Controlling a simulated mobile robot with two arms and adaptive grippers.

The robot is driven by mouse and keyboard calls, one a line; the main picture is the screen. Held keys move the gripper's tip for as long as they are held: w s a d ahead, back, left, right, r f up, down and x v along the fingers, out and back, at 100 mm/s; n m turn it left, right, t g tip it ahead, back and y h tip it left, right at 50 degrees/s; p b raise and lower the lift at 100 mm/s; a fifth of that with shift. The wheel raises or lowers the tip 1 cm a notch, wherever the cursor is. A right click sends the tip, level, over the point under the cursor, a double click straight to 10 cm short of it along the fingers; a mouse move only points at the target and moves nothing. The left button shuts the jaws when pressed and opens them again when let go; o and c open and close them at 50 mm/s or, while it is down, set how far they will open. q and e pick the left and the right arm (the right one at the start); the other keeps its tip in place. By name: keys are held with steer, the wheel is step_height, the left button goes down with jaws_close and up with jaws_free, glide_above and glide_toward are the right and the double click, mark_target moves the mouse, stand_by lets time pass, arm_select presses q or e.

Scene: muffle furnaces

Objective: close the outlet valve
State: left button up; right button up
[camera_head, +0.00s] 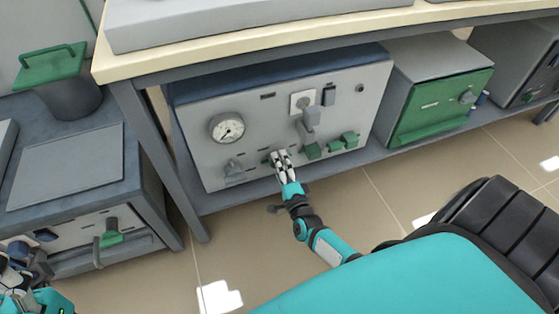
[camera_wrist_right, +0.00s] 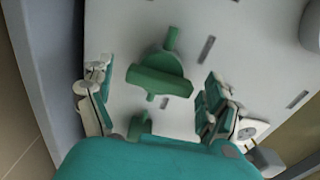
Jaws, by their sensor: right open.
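A grey-fronted furnace unit (camera_head: 200,150) stands on the shelf under the bench, with several valve handles low on its front. My right gripper (camera_head: 282,158) is at this panel, over a green handle that it mostly hides in the head view. In the right wrist view, a green valve handle (camera_wrist_right: 160,80) sits between the two spread fingers of my right gripper (camera_wrist_right: 156,78), with gaps on both sides. I cannot read which valve is the outlet. My left gripper (camera_head: 30,262) is at the lower left edge, partly cut off, its jaw unclear.
A round gauge (camera_head: 227,128) is above. A green-fronted box (camera_head: 440,105) stands farther right. A bench leg (camera_head: 148,160) is on the left.

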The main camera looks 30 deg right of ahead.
steer(key=v, duration=1.1)
steer(key=shift+s+a, duration=0.2)
steer(key=shift+s, duration=0.05)
